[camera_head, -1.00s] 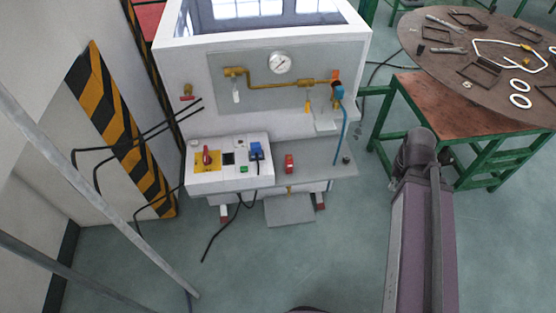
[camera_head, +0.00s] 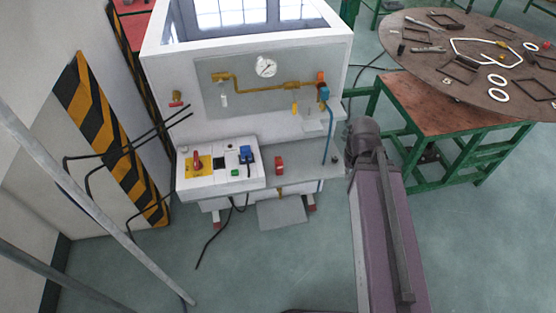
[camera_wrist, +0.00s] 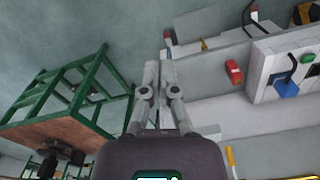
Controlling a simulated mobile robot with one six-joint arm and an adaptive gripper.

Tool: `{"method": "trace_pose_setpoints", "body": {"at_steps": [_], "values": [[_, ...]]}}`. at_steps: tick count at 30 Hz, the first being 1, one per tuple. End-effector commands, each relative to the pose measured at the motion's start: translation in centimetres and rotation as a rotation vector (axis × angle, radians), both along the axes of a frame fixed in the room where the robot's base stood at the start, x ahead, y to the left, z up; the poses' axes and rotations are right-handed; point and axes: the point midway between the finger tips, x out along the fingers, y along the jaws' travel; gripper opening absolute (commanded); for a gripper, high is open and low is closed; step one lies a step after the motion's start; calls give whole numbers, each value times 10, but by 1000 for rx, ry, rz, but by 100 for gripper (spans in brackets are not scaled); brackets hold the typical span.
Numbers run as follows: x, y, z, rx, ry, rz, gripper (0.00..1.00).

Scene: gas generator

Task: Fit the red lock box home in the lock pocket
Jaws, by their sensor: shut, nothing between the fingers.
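The red lock box (camera_head: 280,165) stands upright on the grey ledge of the white generator cabinet, right of the control panel. It also shows in the wrist view (camera_wrist: 233,72), to the right of my gripper. My gripper (camera_wrist: 160,62) is shut and empty, its fingers close together, clear of the box. In the head view my arm hides the gripper. The white control panel (camera_head: 212,180) carries a red switch on a yellow plate, a dark square, a blue plug and a green button. I cannot clearly tell which part is the lock pocket.
A blue hose (camera_head: 329,135) hangs down at the cabinet's right side. Black cables (camera_head: 205,250) trail to the floor. Floor in front of the cabinet is mostly clear.

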Motion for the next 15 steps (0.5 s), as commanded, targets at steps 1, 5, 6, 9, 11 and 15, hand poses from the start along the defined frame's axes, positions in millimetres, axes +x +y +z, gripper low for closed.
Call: {"method": "trace_pose_setpoints", "body": {"at_steps": [1, 5, 6, 9, 11, 15], "values": [[0, 0, 0, 0, 0, 0, 0], [3, 1, -2, 0, 0, 2, 0], [6, 2, -4, -1, 1, 3, 0], [18, 7, -11, -3, 2, 9, 0], [29, 12, -18, -5, 3, 15, 0], [66, 32, -38, -11, 8, 38, 0]]}}
